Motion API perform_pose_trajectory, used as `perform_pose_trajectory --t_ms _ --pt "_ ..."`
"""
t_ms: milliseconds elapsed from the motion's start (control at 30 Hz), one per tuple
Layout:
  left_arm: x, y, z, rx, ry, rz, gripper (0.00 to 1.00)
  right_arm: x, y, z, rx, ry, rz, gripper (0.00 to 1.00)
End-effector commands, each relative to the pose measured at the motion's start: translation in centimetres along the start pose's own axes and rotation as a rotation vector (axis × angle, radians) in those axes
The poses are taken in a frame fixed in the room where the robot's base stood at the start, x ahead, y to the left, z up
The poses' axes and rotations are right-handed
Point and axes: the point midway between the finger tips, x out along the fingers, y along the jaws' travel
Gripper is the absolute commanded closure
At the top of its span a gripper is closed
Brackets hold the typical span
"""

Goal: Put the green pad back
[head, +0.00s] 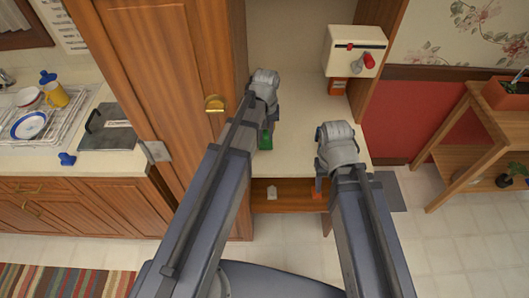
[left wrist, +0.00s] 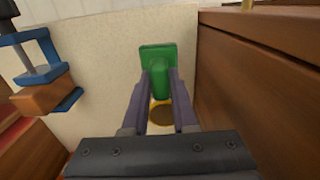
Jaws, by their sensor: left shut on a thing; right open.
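The green pad (head: 266,139) is between the fingers of my left gripper (head: 267,122), over the cream counter by the tall wooden cabinet. In the left wrist view the pad (left wrist: 158,57) is a green block, with a narrower green part reaching down between the two fingers (left wrist: 160,95). My left gripper is shut on it. I cannot tell whether the pad touches the counter. My right gripper (head: 318,188) is open and empty at the counter's front edge, to the right of the left one.
The wooden cabinet (head: 160,70) rises close to my left gripper. Below the counter is an open wooden shelf (head: 290,203) with small items. A round brown thing (left wrist: 162,114) shows below the pad.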

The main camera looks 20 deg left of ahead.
Motion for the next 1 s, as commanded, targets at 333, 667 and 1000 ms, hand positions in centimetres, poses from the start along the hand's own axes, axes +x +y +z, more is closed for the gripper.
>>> perform_pose_trajectory --t_ms 333,667,1000 --pt "4.2 0.0 0.0 0.000 0.000 0.000 1.00 4.1 -0.4 -0.2 0.001 0.000 0.000 0.50" --pt "6.3 0.0 0.0 0.000 0.000 0.000 1.00 6.3 -0.6 -0.4 0.001 0.000 0.000 0.50" --pt "7.7 0.0 0.0 0.000 0.000 0.000 1.00 7.7 -0.7 -0.5 0.001 0.000 0.000 0.50"
